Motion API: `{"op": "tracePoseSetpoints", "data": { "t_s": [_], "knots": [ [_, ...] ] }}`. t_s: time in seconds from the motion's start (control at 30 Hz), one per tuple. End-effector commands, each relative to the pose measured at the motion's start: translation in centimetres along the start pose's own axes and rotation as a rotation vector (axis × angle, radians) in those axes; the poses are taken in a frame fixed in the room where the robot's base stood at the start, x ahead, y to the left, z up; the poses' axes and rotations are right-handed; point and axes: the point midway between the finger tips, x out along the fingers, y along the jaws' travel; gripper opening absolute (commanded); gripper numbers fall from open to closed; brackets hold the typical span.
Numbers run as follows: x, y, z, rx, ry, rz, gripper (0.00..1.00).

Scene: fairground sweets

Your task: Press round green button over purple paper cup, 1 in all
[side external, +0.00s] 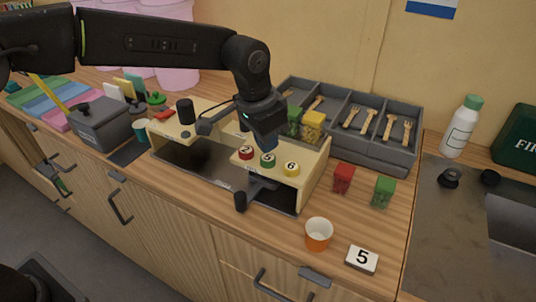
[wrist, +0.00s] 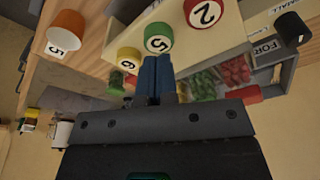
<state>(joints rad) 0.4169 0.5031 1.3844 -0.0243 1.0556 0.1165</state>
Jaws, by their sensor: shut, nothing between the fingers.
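The round green button (side external: 268,159), marked with a black digit on white, sits between a red and a yellow button on the wooden top of the dispenser (side external: 318,165). In the wrist view the green button (wrist: 158,38) reads 5. My gripper (side external: 269,145) is shut and empty, its blue fingertips just above and behind the green button. In the wrist view the fingertips (wrist: 156,62) end close to its edge; I cannot tell whether they touch. I see no purple paper cup; an orange paper cup (side external: 319,233) stands upright on the counter at the front right.
The red button (side external: 247,152) and yellow button (side external: 292,168) flank the green one closely. Red and green jars (side external: 343,178) stand right of the dispenser, a number 5 card (side external: 361,258) lies near the cup, and a grey cutlery tray (side external: 375,155) stands behind.

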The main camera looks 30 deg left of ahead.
Motion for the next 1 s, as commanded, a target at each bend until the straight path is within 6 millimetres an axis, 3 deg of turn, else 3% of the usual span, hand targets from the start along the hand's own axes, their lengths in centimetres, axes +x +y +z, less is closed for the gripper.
{"op": "tracePoseSetpoints", "data": {
  "t_s": [0.6,1.0],
  "knots": [
    [-4.7,0.0,-1.0,0.0,0.001,0.0,0.0],
    [-4.9,0.0,-1.0,0.0,0.0,0.0,0.0]
  ]
}}
